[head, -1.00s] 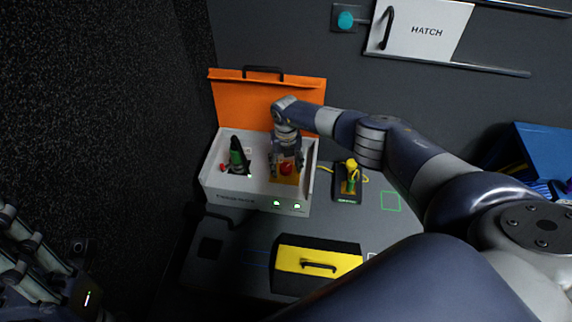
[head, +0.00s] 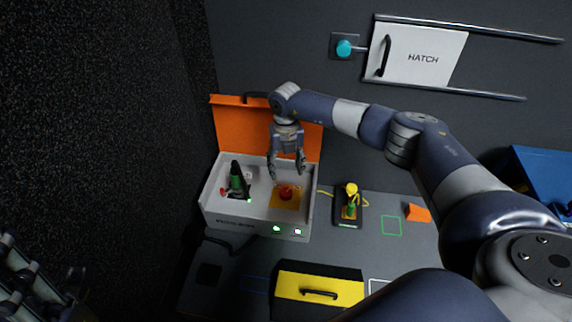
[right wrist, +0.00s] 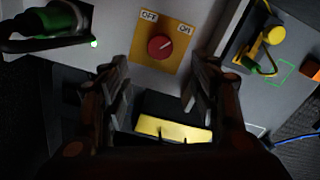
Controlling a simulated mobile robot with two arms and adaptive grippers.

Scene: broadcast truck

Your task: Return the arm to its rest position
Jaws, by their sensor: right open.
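My right gripper (head: 287,172) is open and empty above the white case (head: 225,222), pointing down, with its fingers apart above the red knob (head: 286,192). In the right wrist view the red knob (right wrist: 160,47) sits on a yellow plate between OFF and ON labels, and its white mark points up and right toward ON. The open fingers (right wrist: 157,85) show below the knob, touching nothing. My right arm reaches in from the right. Part of my left gripper (head: 32,285) shows at the lower left; its jaw state is unclear.
The case's orange lid (head: 235,128) stands open behind the gripper. A green-and-black connector (head: 238,182) is inside the case. A yellow-and-green plug on a black base (head: 349,208), an orange wedge (head: 417,213) and a yellow-topped box (head: 318,288) are on the desk. A hatch (head: 424,57) is on the wall.

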